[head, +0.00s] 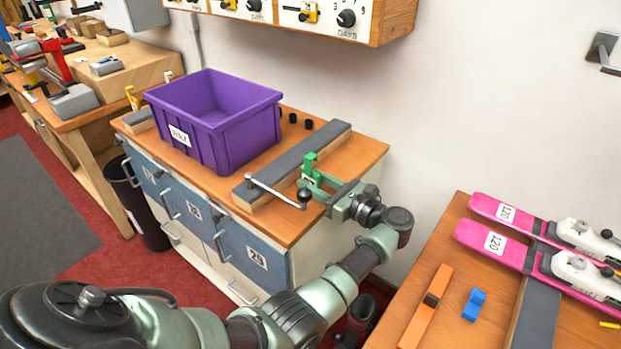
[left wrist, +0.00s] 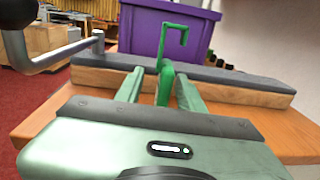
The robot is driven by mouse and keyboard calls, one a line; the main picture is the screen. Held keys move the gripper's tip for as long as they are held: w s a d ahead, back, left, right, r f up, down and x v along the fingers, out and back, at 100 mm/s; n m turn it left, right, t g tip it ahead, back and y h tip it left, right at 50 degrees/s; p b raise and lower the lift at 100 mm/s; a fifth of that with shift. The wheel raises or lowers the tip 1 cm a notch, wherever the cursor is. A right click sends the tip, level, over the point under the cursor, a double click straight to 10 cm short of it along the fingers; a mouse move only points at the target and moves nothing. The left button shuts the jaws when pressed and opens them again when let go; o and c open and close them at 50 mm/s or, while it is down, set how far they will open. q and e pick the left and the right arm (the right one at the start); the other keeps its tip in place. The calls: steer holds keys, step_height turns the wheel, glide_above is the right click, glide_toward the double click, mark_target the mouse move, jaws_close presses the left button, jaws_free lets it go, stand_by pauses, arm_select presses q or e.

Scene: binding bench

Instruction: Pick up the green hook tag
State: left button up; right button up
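The green hook tag (head: 310,167) stands upright at the front side of the grey-topped wooden bar on the bench. In the left wrist view the hook tag (left wrist: 166,82) rises between my two fingers, its hooked top in front of the purple bin. My left gripper (head: 314,188) is open around the tag's lower part. In the left wrist view, my left gripper (left wrist: 160,80) shows gaps between both fingers and the tag. What the tag's lower end rests on is hidden. My right gripper is not in view.
A purple bin (head: 230,145) stands behind the grey-topped bar (head: 290,165). A metal crank handle with a black knob (head: 304,195) is close left of my gripper. Pink skis (head: 490,240) lie on a separate bench at right. Wall dials hang above.

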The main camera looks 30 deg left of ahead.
mark_target(302, 172)
arm_select(q)
steer(key=a+p, duration=0.1)
steer(key=a, duration=0.1)
steer(key=w+a, duration=0.1)
steer(key=shift+w+a+r+p, duration=0.1)
steer(key=shift+a+r+p, duration=0.1)
steer(key=shift+a+p, duration=0.2)
steer(key=shift+a+f, duration=0.2)
steer(key=shift+a, duration=0.25)
steer(key=shift+d, duration=0.1)
jaws_close()
